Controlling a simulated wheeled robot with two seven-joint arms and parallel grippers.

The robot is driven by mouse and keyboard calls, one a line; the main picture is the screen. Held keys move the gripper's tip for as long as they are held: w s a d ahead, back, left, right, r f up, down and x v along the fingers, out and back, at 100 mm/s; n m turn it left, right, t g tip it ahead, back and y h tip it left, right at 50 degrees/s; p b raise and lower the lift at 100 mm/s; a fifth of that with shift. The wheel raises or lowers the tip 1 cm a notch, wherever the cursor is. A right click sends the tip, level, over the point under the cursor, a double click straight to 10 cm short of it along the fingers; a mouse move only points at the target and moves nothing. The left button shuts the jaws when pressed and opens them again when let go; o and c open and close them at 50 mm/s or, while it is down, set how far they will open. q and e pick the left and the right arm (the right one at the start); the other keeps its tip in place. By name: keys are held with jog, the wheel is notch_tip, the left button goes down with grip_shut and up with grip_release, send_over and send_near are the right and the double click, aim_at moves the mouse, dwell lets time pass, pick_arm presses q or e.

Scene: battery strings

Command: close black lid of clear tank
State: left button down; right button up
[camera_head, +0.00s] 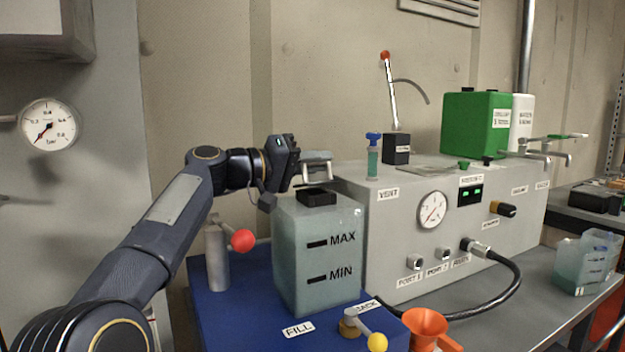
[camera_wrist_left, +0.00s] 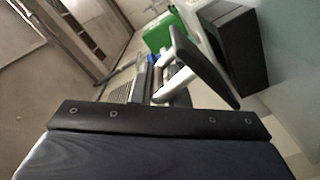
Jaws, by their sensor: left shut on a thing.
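The clear tank (camera_head: 318,258), marked MAX and MIN, stands on a blue base and holds pale bluish liquid. Its black lid (camera_head: 316,199) is at the top opening; how far it is tilted is hard to tell. My left gripper (camera_head: 317,172) reaches in from the left just above the opening, its grey fingers shut at the lid. The exact contact is hidden. In the left wrist view, a black block (camera_wrist_left: 236,45) at the tank top is beside the fingers (camera_wrist_left: 195,72). My right gripper is not in view.
A grey machine (camera_head: 385,240) with a gauge stands right of the tank. A red-knobbed lever (camera_head: 243,240) is on its left. A yellow-knobbed valve (camera_head: 376,342) and orange funnel (camera_head: 427,325) are in front.

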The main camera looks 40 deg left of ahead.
pick_arm(q)
jog(key=d+m+b, duration=0.1)
jog(key=f+m+b, duration=0.1)
jog(key=m+b, duration=0.1)
jog(key=shift+s+d+f, duration=0.1)
jog(key=shift+s+d, duration=0.25)
jog(key=shift+s, duration=0.05)
jog(key=shift+d+f+m+b, duration=0.1)
jog(key=shift+f+m+b, duration=0.1)
jog(key=shift+m+b, duration=0.35)
jog(key=shift+w+f, duration=0.1)
jog(key=shift+f, duration=0.1)
jog(key=c, duration=1.9)
grip_release()
jog(key=o, duration=0.4)
jog(key=shift+s+d+r, duration=0.1)
jog(key=shift+s+r, duration=0.05)
jog(key=shift+s, duration=0.05)
